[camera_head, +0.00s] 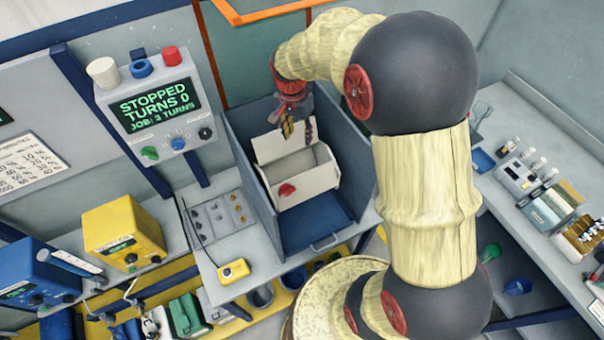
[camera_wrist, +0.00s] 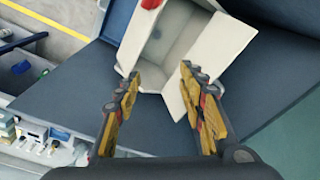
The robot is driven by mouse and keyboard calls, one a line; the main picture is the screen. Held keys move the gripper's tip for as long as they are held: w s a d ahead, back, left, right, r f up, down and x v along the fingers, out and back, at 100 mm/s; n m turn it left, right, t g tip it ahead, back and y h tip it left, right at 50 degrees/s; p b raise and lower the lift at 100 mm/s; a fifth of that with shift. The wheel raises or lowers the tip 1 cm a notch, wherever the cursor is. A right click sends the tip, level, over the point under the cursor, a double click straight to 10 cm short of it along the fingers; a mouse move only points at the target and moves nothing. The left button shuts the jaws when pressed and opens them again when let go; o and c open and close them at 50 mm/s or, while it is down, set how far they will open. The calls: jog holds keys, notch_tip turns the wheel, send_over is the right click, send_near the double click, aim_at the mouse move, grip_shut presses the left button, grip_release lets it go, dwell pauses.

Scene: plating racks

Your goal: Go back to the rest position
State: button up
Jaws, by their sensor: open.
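My gripper (camera_head: 298,129) is over the open white box with a red knob (camera_head: 287,189), at the box's raised flap. In the wrist view my gripper (camera_wrist: 163,85) shows two yellow and dark fingers spread apart, with nothing between them but the box's edge and flap beyond. The white box (camera_wrist: 151,54) is open and its inside looks empty. Its flap (camera_wrist: 203,85) stands out close to the right finger; I cannot tell whether they touch. The box sits in a blue-grey bay (camera_head: 349,176) with side walls.
A control panel (camera_head: 155,103) reads "STOPPED TURNS 0, JOB: 3 TURNS". A yellow power unit (camera_head: 124,232) and blue unit (camera_head: 35,275) stand at left. A small yellow device (camera_head: 233,270) lies on the front bench. A right-hand counter (camera_head: 540,231) holds bottles and small trays.

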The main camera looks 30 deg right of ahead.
dwell(0.4)
jog(key=s+a+n+t+b, duration=0.1)
jog(key=s+a+n+b, duration=0.2)
jog(key=s+b, duration=0.3)
jog(key=s+a+f+n+t+b, duration=0.1)
jog(key=s+a+n+t+b, duration=0.1)
jog(key=s+n+b, duration=0.3)
jog(key=s+a+n+t+y+b, duration=0.1)
jog(key=s+a+n+b, duration=0.2)
jog(key=s+b, duration=0.5)
jog(key=s+a, duration=0.1)
jog(key=s, duration=0.3)
jog(key=shift+s+a+f+n+t+b, duration=0.2)
jog(key=shift+f+n+t+b, duration=0.1)
jog(key=shift+n+t, duration=0.1)
